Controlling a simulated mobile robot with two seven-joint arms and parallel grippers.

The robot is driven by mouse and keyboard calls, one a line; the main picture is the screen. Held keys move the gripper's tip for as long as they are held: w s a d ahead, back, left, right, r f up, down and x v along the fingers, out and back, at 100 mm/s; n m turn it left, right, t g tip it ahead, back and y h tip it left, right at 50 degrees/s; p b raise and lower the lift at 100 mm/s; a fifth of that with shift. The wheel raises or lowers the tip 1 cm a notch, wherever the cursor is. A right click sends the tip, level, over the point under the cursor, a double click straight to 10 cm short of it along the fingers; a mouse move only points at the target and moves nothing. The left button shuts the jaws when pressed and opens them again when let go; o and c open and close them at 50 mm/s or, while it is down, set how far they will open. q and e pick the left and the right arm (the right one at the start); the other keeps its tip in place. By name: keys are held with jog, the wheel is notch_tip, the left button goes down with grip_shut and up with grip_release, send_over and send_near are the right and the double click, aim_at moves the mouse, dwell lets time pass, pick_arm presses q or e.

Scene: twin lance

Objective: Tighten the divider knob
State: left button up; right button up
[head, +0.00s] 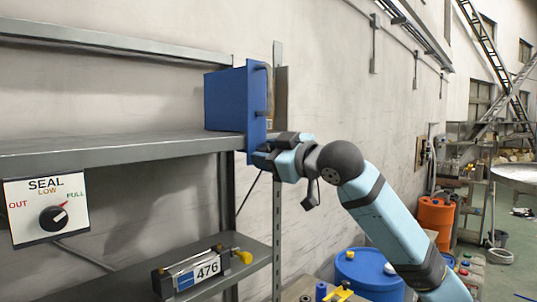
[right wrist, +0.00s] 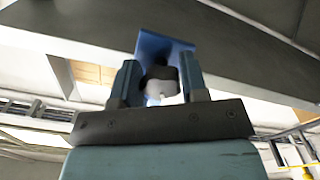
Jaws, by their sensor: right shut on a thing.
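The blue divider (head: 226,100) stands upright at the right end of the upper shelf, its blue front plate reaching down over the shelf's edge. My right gripper (head: 262,156) is at the foot of that plate, just below shelf level. In the right wrist view its two fingers are on either side of a small dark and pale knob (right wrist: 161,82) under the blue plate, and the gripper is shut on it. In the head view the knob is hidden by the gripper. My left gripper is not in view.
The grey upper shelf (head: 120,152) runs left from the divider. A SEAL dial panel (head: 70,190) hangs at its front edge. A device marked 476 (head: 205,268) sits on the lower shelf. A blue drum (head: 368,272) and an orange drum (head: 436,215) stand to the right.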

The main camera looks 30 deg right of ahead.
jog(key=m, duration=0.5)
jog(key=shift+m, duration=0.4)
dwell(0.3)
jog(key=o, duration=0.9)
jog(key=shift+a, duration=0.1)
pick_arm(q)
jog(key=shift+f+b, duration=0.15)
jog(key=shift+b, duration=0.35)
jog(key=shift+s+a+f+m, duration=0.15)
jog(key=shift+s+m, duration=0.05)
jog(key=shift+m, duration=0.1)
pick_arm(e)
jog(key=v, duration=1.4)
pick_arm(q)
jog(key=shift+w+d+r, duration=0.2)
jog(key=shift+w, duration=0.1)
